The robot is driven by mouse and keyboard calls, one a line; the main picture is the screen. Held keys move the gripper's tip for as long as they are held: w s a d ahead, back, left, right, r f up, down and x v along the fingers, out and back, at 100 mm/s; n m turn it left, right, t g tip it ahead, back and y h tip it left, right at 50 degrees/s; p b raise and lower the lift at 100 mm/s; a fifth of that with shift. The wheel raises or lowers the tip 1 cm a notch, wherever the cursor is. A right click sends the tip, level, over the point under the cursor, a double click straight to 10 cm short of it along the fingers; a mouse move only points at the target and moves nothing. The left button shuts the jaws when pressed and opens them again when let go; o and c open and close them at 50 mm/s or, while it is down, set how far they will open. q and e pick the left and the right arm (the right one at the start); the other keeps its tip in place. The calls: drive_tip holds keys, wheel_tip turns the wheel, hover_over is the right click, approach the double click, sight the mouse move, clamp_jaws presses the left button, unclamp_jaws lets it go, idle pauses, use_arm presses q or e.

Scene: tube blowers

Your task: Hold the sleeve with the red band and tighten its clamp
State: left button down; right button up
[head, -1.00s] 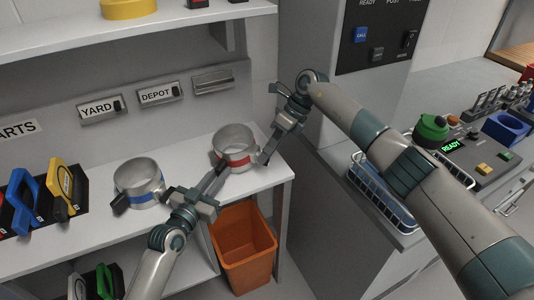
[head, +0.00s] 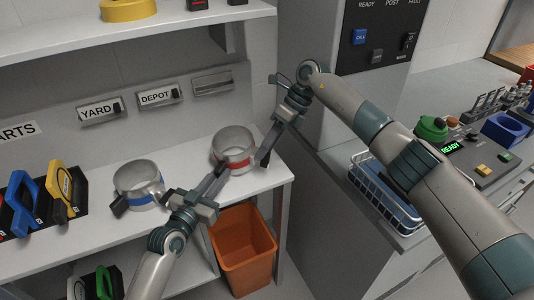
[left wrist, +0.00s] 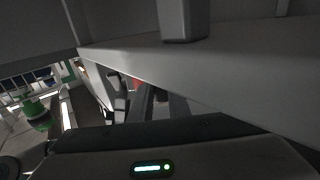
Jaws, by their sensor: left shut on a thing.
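The sleeve with the red band (head: 233,141) is a grey metal ring standing upright near the right end of the white bench. My left gripper (head: 217,178) reaches its near left side and is shut on it; the exact contact is small and partly hidden. In the left wrist view, its dark fingers (left wrist: 142,104) point ahead, with a bit of red beyond them. My right gripper (head: 265,152) points down close to the sleeve's right side. I cannot tell whether it touches the sleeve or how its jaws stand. The clamp is not clearly visible.
A similar sleeve with a blue band (head: 138,182) stands left on the bench (head: 100,224). An orange bin (head: 243,250) is below the bench's right end. A grey cabinet and a wire basket (head: 385,200) are to the right. A shelf (head: 180,22) hangs above.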

sight(270, 152)
wheel_tip(270, 152, up, 7)
drive_tip(key=shift+f, duration=0.1)
idle(0.5)
drive_tip(key=shift+d+f+y, duration=0.3)
drive_tip(key=shift+d+f, duration=0.1)
drive_tip(key=shift+f, duration=0.2)
drive_tip(key=s+d+f+t+y, duration=0.2)
drive_tip(key=d+t+y, duration=0.1)
drive_tip(key=d, duration=0.2)
drive_tip(key=s+d+f+t+y, duration=0.2)
drive_tip(key=s+d+t+y, duration=0.1)
drive_tip(key=d, duration=0.3)
drive_tip(key=shift+m+t, duration=0.3)
drive_tip(key=x, duration=1.2)
clamp_jaws()
